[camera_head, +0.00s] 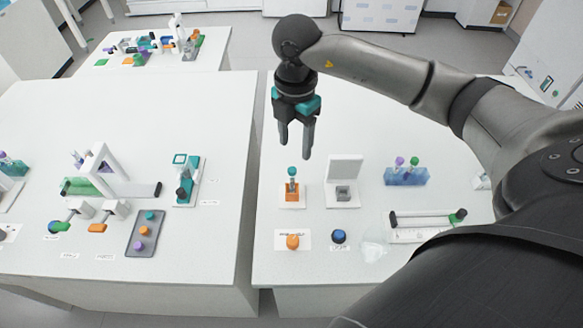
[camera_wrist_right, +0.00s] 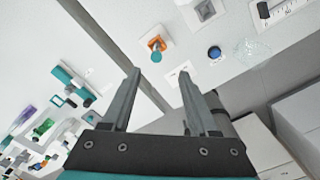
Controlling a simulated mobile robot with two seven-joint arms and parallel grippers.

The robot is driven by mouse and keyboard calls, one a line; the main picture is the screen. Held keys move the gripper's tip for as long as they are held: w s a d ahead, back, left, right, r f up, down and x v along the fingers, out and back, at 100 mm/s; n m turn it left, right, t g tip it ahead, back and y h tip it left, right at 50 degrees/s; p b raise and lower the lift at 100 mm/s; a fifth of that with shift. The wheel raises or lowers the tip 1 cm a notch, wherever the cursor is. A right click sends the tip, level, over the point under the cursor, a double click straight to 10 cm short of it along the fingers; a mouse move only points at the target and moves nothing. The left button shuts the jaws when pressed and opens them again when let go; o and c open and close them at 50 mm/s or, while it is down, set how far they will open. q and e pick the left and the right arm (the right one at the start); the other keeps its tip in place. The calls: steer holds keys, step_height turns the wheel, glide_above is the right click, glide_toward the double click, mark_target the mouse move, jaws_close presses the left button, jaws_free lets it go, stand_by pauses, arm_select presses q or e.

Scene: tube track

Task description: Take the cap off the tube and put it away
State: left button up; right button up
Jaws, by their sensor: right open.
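A small upright tube with a teal cap (camera_head: 292,171) stands in an orange holder (camera_head: 292,193) on a white base on the right table. The orange holder also shows in the right wrist view (camera_wrist_right: 156,44). My right gripper (camera_head: 295,152) is open and empty, pointing down above and behind the capped tube, apart from it. Its two fingers also show in the right wrist view (camera_wrist_right: 158,78). Two more capped pieces, one purple (camera_head: 399,161) and one green (camera_head: 413,161), stand in a blue rack (camera_head: 407,178). My left gripper is out of view.
A grey-white stand (camera_head: 344,179) is right of the orange holder. In front lie an orange piece (camera_head: 292,242), a dark blue round piece (camera_head: 338,236) and a clear item (camera_head: 373,249). A bar-like fixture (camera_head: 420,222) is at right. A gap separates the left table (camera_head: 60,130).

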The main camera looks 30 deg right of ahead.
mark_target(292, 169)
steer(key=shift+f, duration=0.75)
steer(key=shift+w+a+f, duration=0.1)
steer(key=shift+f, duration=0.8)
steer(key=f, duration=0.3)
steer(key=shift+w+a+f+p, duration=0.1)
steer(key=shift+w+f+p, duration=0.1)
steer(key=shift+f+p, duration=0.15)
steer(key=shift+f, duration=0.3)
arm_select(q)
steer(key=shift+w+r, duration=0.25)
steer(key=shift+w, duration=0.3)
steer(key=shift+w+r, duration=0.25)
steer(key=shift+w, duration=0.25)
arm_select(e)
steer(key=shift+f, duration=0.1)
jaws_close()
